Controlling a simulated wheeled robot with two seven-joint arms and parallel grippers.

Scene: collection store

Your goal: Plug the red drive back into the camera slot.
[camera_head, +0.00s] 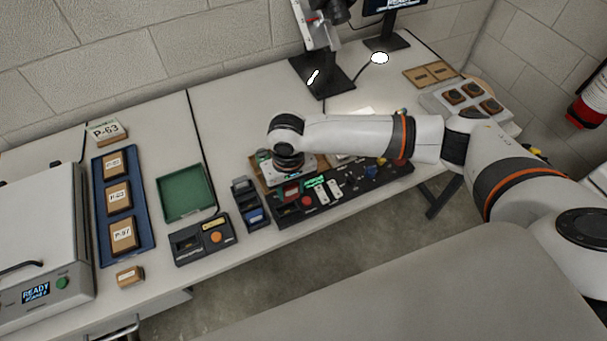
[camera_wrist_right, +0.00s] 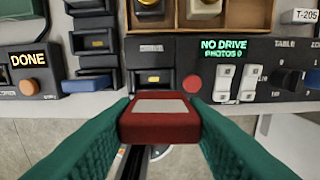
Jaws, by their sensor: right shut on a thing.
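My right gripper (camera_wrist_right: 160,125) has green fingers shut on the red drive (camera_wrist_right: 160,118), which has a pale label on top. The camera slot (camera_wrist_right: 152,80) is in the black panel (camera_wrist_right: 250,97) just beyond the drive. The drive appears in front of the slot, with its far edge close below the opening; I cannot tell whether they touch. The panel's display (camera_wrist_right: 224,48) reads "NO DRIVE PHOTOS 0". A red button (camera_wrist_right: 194,84) sits right of the slot. In the head view my right wrist hangs over the panel and partly hides it. My left gripper is not in view.
A dark rack (camera_head: 249,203) with a blue drive stands left of the panel. Beyond it are a station (camera_head: 203,240) showing "DONE" in the wrist view, a green tray (camera_head: 186,193) and a blue tray (camera_head: 101,220). A wooden box stands behind the slot.

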